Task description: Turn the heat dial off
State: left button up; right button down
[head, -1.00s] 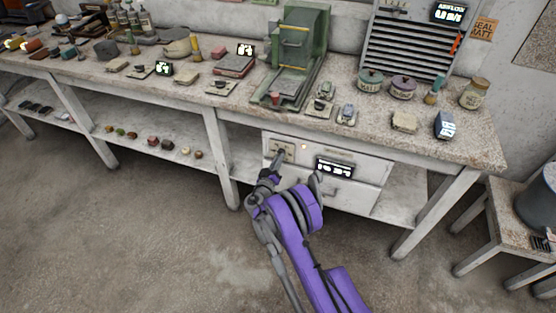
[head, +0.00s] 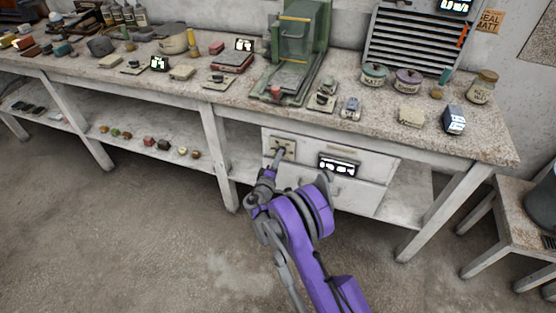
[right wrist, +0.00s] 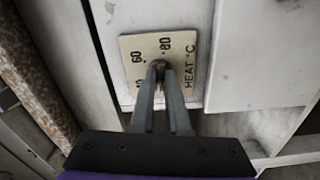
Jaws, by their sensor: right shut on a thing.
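The heat dial (right wrist: 159,64) is a small dark knob on a cream plate marked HEAT °C (right wrist: 133,45), on the white cabinet front under the workbench. The plate (head: 290,146) also shows in the head view, left of the lit display. My right gripper (head: 278,156) reaches up to the dial from below. In the right wrist view its two fingers (right wrist: 160,76) are shut on the dial and hide most of it. The numbers 60 and 80 show on the plate above the fingers; the dial's pointer is hidden. My left gripper is not in view.
A lit display (head: 340,166) sits right of the plate, with a drawer (head: 355,193) below. The workbench top (head: 385,128) overhangs above and carries jars, blocks and a green press (head: 300,45). Bench legs stand either side. The floor in front is clear.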

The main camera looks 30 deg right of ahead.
jog(key=n+b, duration=0.1)
jog(key=n, duration=0.3)
jog(key=shift+n+b, duration=0.35)
jog(key=shift+n, duration=0.05)
dwell(0.4)
jog(key=c, duration=0.9)
grip_release()
jog(key=p+v, duration=0.1)
jog(key=v, duration=1)
